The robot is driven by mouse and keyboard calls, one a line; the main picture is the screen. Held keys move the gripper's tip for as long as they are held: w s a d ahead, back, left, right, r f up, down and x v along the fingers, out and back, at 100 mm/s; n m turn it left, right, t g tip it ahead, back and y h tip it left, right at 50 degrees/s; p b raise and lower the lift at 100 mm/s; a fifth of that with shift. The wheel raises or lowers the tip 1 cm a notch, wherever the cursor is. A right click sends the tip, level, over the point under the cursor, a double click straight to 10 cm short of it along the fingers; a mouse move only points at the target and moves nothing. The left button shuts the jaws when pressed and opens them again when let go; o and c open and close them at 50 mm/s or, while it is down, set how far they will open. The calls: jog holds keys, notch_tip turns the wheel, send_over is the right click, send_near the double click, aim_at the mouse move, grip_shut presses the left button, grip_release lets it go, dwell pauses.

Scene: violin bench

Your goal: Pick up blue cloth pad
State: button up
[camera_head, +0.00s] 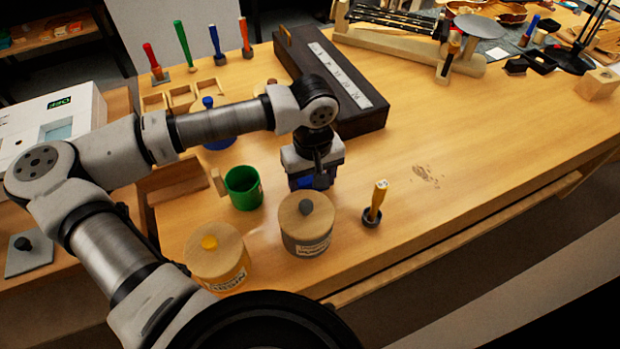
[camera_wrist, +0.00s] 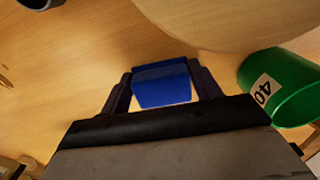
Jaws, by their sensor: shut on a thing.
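The blue cloth pad (camera_wrist: 162,84) is a small blue block between the two dark fingers of my gripper (camera_wrist: 162,90) in the wrist view. The fingers press on its left and right sides. In the head view my gripper (camera_head: 313,180) points down over the workbench, between the green mug and the chisel-like tool. Only a small dark blue bit of the pad (camera_head: 318,182) shows under the gripper there. I cannot tell whether the pad touches the bench.
A green mug (camera_head: 243,188) stands left of my gripper. A grey wooden-lidded jar (camera_head: 306,222) and a yellow one (camera_head: 217,255) stand in front. A wooden-handled tool (camera_head: 376,203) is to the right. A dark long case (camera_head: 335,95) lies behind.

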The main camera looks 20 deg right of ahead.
notch_tip(320, 180, up, 20)
jog(key=b, duration=0.1)
jog(key=shift+b, duration=0.4)
